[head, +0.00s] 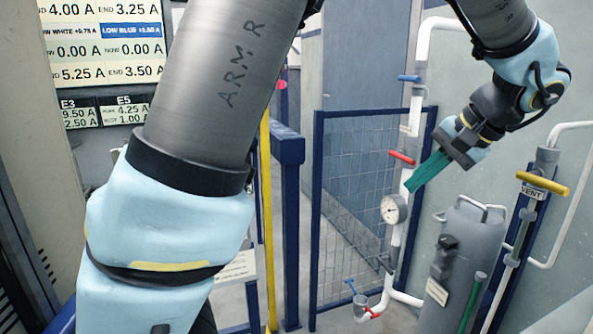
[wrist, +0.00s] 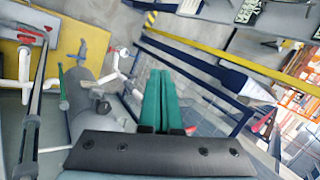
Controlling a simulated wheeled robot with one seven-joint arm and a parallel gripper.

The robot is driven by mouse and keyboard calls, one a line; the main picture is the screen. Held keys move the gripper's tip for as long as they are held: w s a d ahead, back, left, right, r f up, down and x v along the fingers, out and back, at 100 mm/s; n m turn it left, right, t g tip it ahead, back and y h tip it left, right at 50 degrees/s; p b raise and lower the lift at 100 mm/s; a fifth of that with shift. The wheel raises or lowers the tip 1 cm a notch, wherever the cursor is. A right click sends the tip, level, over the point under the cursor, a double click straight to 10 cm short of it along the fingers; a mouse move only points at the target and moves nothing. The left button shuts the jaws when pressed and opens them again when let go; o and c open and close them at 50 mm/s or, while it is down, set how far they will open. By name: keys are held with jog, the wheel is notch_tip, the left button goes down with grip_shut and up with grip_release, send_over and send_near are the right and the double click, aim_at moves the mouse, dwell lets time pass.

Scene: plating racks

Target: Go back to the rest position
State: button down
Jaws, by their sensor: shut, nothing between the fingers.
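My gripper (head: 411,186) is at the right of the head view, its long green fingers together with nothing between them. They point down and to the left, in front of the white pipe in the picture. I cannot tell how far the fingertips are from the pipe. In the wrist view the green fingers (wrist: 161,76) lie side by side, shut and empty. My arm fills the left-centre of the head view and reaches in again at the top right.
A pressure gauge (head: 394,208) and red valve handle (head: 402,157) sit on the white pipe. A grey tank (head: 462,262) and yellow vent handle (head: 542,183) are at right. A blue-framed mesh gate (head: 345,215) stands behind. A current display board (head: 100,45) is upper left.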

jog(key=w+a+f+n+g+h+p, duration=0.1)
jog(key=w+a+f+n+g, duration=0.15)
jog(key=a, duration=0.55)
jog(key=w+a+f+n+g, duration=0.1)
jog(key=w+a+f+g, duration=0.2)
jog(key=a, duration=0.6)
jog(key=s+a+f+n+h, duration=0.1)
jog(key=a+f+n, duration=0.1)
jog(key=a, duration=0.6)
jog(key=s+a+f+n+t+h+p, duration=0.1)
jog(key=s+a+f+n+h, duration=0.1)
jog(key=a, duration=0.6)
notch_tip(320, 180, down, 2)
jog(key=shift+s+a+n, duration=0.15)
jog(key=shift+a+n, duration=0.25)
jog(key=shift+n, duration=0.45)
